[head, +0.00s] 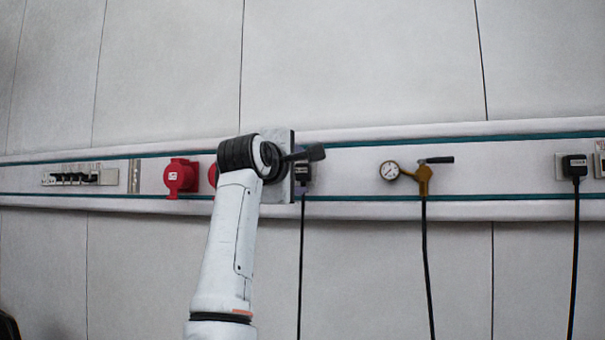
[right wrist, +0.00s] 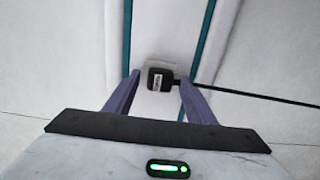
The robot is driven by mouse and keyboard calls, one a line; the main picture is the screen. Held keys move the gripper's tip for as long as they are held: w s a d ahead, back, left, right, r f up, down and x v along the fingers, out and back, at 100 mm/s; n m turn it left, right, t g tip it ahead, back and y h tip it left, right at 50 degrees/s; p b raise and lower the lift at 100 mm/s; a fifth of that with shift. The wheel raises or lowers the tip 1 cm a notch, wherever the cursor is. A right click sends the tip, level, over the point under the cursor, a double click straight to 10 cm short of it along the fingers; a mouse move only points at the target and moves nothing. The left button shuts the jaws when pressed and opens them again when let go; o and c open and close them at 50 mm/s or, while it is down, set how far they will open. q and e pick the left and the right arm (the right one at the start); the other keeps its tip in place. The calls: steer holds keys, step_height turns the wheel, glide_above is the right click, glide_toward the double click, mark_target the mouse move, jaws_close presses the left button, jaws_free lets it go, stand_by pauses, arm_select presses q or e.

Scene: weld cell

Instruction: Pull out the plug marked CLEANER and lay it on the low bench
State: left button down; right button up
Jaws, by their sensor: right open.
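A black plug (head: 303,174) with a pale label sits in a wall socket on the rail, its black cord hanging straight down. It also shows in the right wrist view (right wrist: 160,79), its label too small to read. My right gripper (head: 316,153) is at this plug in the head view. In the right wrist view its open fingers (right wrist: 158,88) point at the wall, one on either side of the plug; I cannot tell if they touch it. Another black labelled plug (head: 575,167) sits in a socket at the far right. I cannot read which is marked CLEANER. The low bench and my left gripper are out of view.
Along the wall rail (head: 480,180) are a red socket (head: 181,177), another red one partly behind my arm, and a brass fitting (head: 424,178) with a gauge (head: 389,170) and a black hose. A socket strip (head: 72,177) is at the left. The wall below is mostly clear.

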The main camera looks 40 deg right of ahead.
stand_by(0.4)
jaws_close()
steer(key=shift+b+v, duration=0.7)
steer(key=shift+v, duration=2.3)
